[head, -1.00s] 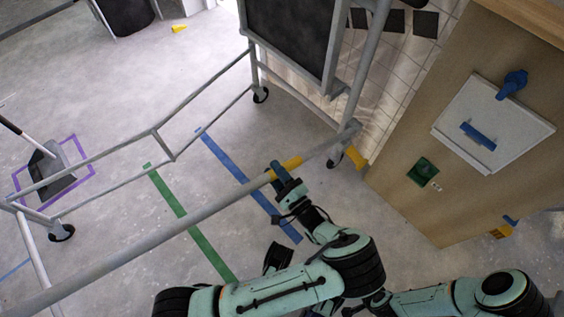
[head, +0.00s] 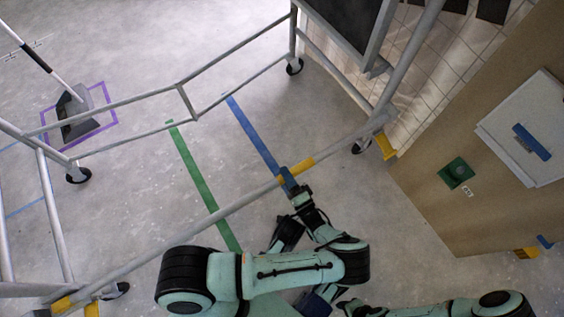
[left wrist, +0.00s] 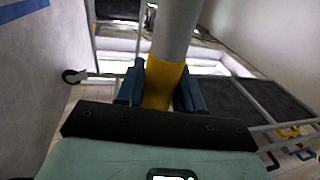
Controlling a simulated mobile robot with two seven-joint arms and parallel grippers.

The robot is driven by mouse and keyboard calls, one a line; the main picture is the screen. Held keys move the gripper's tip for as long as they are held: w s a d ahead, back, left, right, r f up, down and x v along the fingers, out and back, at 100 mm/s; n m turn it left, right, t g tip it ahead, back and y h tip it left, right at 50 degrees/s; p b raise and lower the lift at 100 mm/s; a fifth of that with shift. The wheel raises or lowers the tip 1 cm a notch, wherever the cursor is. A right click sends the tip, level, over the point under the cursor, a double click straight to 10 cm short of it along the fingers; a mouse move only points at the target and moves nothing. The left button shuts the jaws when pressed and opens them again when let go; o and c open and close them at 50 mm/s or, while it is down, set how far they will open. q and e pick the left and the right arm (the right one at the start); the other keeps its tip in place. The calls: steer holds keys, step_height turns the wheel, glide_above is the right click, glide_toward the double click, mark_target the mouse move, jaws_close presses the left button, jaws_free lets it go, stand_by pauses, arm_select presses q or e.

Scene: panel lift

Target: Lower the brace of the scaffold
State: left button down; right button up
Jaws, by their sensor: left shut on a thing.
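The brace is a long grey tube (head: 228,210) running diagonally across the near side of the scaffold (head: 130,100) in the head view. My left gripper (head: 287,179) is shut on the yellow band (head: 303,168) near the middle of the brace. In the left wrist view, the yellow band (left wrist: 163,84) sits between the blue fingers (left wrist: 161,92). The brace's right end is by the post, just above a yellow bracket (head: 385,146). Its left end is near another yellow bracket (head: 92,309); contact cannot be told. My right gripper is mostly hidden at the bottom edge.
A wooden panel (head: 430,200) with a white plate (head: 525,130) and a green square (head: 456,172) stands at right. Green (head: 195,175) and blue (head: 250,135) tape lines mark the floor. Scaffold castors (head: 294,66) stand on the floor.

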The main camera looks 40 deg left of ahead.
arm_select(q)
steer(key=shift+s+f, duration=0.1)
steer(key=shift+f, duration=0.4)
steer(key=shift+d, duration=0.1)
steer(key=c, duration=0.8)
jaws_free()
steer(key=shift+r, duration=0.15)
